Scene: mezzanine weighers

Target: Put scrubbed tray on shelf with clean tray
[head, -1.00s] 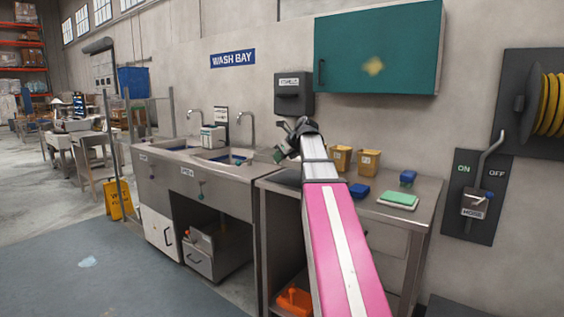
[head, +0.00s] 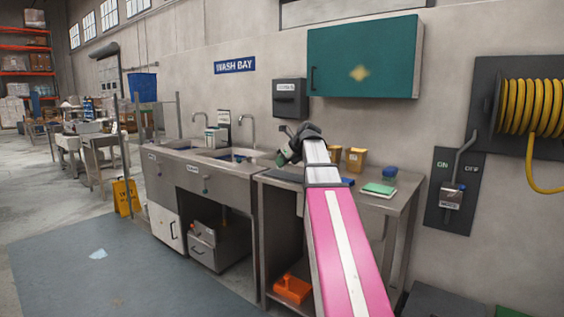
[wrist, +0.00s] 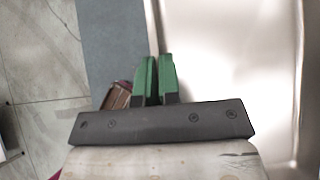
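My gripper (head: 287,153) is at the end of my arm, over the front right of the steel sink unit (head: 225,187). In the wrist view its green fingers (wrist: 157,78) are close together, with nothing clearly held between them. A bright steel surface (wrist: 235,60) lies to their right, and floor to their left. I cannot make out any tray, scrubbed or clean, in either view. Blue items show in the sink basin (head: 238,156), too small to identify. A steel side table (head: 385,208) with a lower shelf stands to the right; my arm hides part of it.
A green-topped pad (head: 378,190), a blue item (head: 390,173) and yellow boxes (head: 356,159) stand on the side table. An orange item (head: 292,289) is below. A teal cabinet (head: 362,57) hangs above.

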